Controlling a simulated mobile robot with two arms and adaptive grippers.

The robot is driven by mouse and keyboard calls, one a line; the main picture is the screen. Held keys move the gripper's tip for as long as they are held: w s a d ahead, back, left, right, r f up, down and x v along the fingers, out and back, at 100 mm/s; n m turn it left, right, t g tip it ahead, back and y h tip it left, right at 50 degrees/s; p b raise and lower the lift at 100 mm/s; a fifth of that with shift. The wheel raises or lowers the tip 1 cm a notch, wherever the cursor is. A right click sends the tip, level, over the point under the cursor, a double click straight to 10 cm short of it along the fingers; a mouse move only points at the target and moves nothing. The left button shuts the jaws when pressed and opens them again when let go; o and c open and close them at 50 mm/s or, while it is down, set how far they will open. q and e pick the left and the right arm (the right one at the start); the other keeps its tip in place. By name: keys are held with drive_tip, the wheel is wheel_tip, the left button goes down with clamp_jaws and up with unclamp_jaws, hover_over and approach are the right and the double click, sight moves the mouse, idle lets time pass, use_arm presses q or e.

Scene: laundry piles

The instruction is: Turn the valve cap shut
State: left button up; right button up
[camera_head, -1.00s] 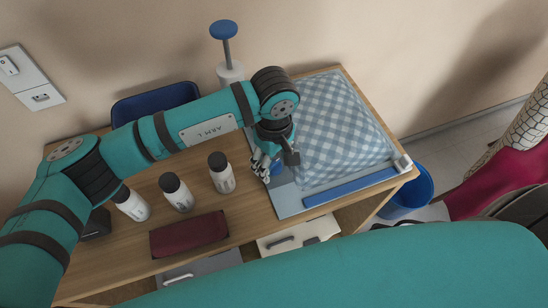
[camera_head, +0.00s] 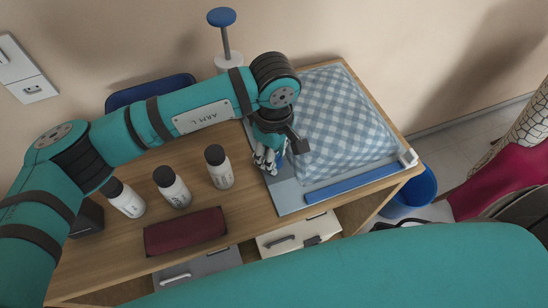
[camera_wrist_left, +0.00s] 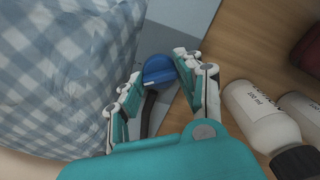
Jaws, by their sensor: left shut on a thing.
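The blue valve cap (camera_wrist_left: 158,69) shows in the left wrist view, round, between my finger pads on a pale grey surface. A dark bar runs down from it. My left gripper (camera_wrist_left: 160,85) is shut on the cap, with one finger on each side. In the head view my left gripper (camera_head: 268,160) points down at the left edge of the blue-and-white checked bundle (camera_head: 340,120), and its fingers mostly hide the cap. The bundle lies on a grey-blue board (camera_head: 292,201). My right gripper is not in view.
Several white bottles with dark caps, one of them (camera_head: 219,170) nearest my gripper, stand left on the wooden table (camera_head: 255,212). A dark red folded item (camera_head: 186,232) lies in front. A blue bar (camera_head: 352,184) lies along the board's front. A blue-topped pump (camera_head: 222,18) stands behind.

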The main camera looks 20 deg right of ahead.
use_arm(q)
drive_tip(key=shift+n, duration=0.3)
drive_tip(key=o, duration=1.2)
drive_tip(key=shift+c, duration=0.2)
wheel_tip(320, 180, up, 12)
